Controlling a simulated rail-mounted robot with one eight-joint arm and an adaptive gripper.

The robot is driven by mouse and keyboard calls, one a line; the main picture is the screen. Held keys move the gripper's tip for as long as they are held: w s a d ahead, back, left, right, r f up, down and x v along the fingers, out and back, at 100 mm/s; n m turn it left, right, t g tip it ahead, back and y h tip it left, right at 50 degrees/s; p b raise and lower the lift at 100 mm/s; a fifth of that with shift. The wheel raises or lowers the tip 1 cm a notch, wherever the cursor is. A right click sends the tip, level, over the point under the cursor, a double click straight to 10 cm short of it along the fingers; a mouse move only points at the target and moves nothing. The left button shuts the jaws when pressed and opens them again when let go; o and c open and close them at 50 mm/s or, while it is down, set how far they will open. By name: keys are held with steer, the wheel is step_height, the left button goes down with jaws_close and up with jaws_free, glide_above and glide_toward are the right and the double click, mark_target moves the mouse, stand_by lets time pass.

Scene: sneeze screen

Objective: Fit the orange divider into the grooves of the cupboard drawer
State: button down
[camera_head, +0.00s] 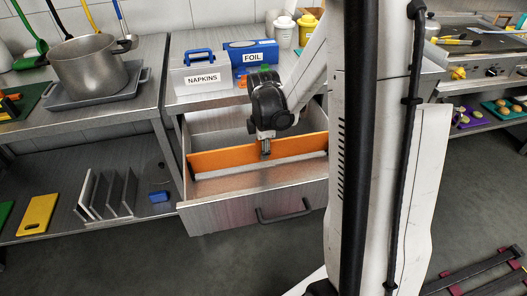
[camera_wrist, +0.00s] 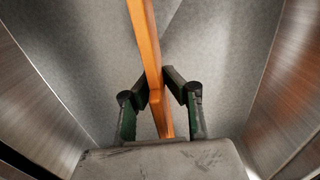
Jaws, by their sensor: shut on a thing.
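The orange divider (camera_head: 228,158) stands on edge across the inside of the open cupboard drawer (camera_head: 245,214), spanning most of its width in the head view. My gripper (camera_head: 265,150) is over the drawer, its fingers shut on the divider near the middle of its length. In the wrist view the divider (camera_wrist: 147,50) shows as a thin upright edge between the two fingers of my gripper (camera_wrist: 162,108). The drawer's metal side walls (camera_wrist: 285,80) lie apart from the fingers on both sides. I cannot tell whether the divider's ends sit in the grooves.
A napkins holder (camera_head: 202,78) and a blue foil box (camera_head: 252,52) stand on the counter above the drawer. A large pot (camera_head: 88,66) is on the left counter. My white column blocks the view to the right of the drawer.

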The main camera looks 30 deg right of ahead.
steer(key=shift+f+b, duration=0.65)
steer(key=shift+f, duration=0.1)
steer(key=shift+r, duration=0.3)
stand_by(0.6)
steer(key=shift+f+b, duration=0.3)
steer(key=shift+b, duration=0.2)
stand_by(2.1)
steer(key=c, duration=1.8)
jaws_free()
steer(key=shift+o, duration=0.2)
steer(key=shift+r, duration=0.1)
steer(key=shift+r+p, duration=2.3)
steer(key=shift+r, duration=1.1)
